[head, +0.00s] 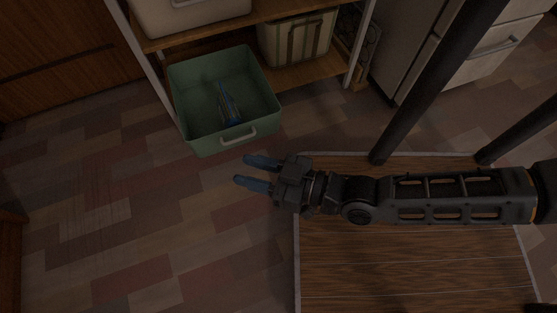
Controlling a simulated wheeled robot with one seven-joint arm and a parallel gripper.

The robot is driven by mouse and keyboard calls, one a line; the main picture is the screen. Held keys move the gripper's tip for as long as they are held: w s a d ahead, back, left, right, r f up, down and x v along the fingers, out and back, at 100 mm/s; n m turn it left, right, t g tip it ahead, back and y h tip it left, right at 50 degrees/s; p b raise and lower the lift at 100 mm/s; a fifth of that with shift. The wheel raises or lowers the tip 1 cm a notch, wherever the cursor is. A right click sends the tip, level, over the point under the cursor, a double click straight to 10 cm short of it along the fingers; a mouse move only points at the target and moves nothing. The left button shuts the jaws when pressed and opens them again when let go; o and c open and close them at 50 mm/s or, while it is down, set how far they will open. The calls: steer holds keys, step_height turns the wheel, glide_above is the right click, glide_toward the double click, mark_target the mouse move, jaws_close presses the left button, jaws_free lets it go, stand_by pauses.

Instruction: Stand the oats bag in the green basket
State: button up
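The green basket (186,91) is pulled out in front of a low shelf, open at the top, with a pale handle on its front wall. A narrow blue and pale bag (229,103), which looks like the oats bag, is inside it near the middle. It seems to stand on edge or lean a little; its label is too small to read, and I cannot tell its exact tilt. My gripper (242,170) is just outside the basket's front right side, apart from basket and bag. Its two blue fingers are spread with nothing between them.
A wooden shelf unit (215,33) behind the basket holds a white container (190,14) and a striped box (297,40). A wooden tabletop (400,262) lies under my arm at lower right. The tiled floor (115,190) left of my gripper is clear.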

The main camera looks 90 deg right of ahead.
steer(key=s+a+r+n+y, duration=0.2)
steer(key=r, duration=0.4)
steer(key=s+a+r+n+g+y, duration=0.1)
steer(key=s+a+r+n+y, duration=0.1)
steer(key=r, duration=0.4)
steer(key=shift+s+a+y, duration=0.4)
steer(key=shift+s+y, duration=0.1)
steer(key=shift+y, duration=0.1)
